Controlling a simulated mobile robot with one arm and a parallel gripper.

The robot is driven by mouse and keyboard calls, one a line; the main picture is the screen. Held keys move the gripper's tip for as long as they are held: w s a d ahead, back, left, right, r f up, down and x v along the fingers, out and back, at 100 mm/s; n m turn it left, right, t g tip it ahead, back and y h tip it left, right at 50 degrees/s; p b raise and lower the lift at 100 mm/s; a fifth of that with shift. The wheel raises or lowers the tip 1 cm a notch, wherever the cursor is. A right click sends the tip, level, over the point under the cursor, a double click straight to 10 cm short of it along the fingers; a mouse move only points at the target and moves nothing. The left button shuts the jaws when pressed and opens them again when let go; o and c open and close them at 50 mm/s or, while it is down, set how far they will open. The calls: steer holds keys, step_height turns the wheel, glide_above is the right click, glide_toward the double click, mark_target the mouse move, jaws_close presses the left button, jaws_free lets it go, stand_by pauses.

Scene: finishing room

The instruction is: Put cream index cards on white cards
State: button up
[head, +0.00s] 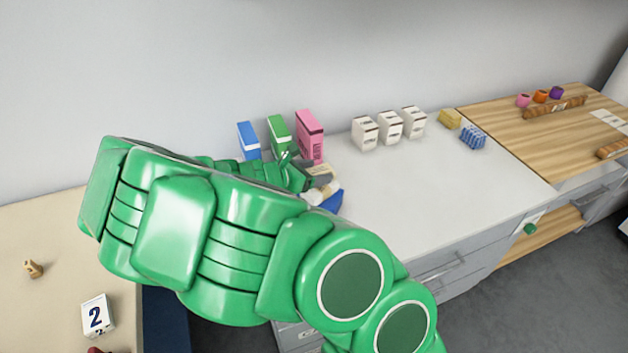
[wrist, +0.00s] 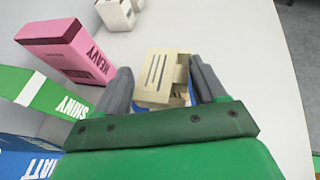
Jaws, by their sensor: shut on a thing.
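A cream block with dark stripes, which looks like the cream index cards (wrist: 163,72), is between the two grey fingers of my gripper (wrist: 160,64) in the wrist view. My gripper is shut on it. In the head view my gripper (head: 318,173) is over the left part of the white worktop, in front of the pink box, and my green arm hides much around it. Three small white packs (head: 390,125) with printed fronts stand in a row further right; I cannot read whether they are the white cards. One also shows in the wrist view (wrist: 115,14).
Blue (head: 248,139), green (head: 279,135) and pink (head: 310,134) boxes stand at the wall beside my gripper. A blue thing (head: 331,201) and pale pieces lie just below it. Yellow (head: 450,118) and blue (head: 472,136) blocks stand right of the packs. The worktop's front middle is clear.

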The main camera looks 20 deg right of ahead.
steer(key=shift+w+d+f, duration=0.1)
steer(key=shift+w+f, duration=0.05)
steer(key=shift+f, duration=1.6)
steer(key=o, duration=1.1)
steer(key=shift+c, duration=0.2)
steer(key=v, duration=1.2)
steer(key=shift+r, duration=0.1)
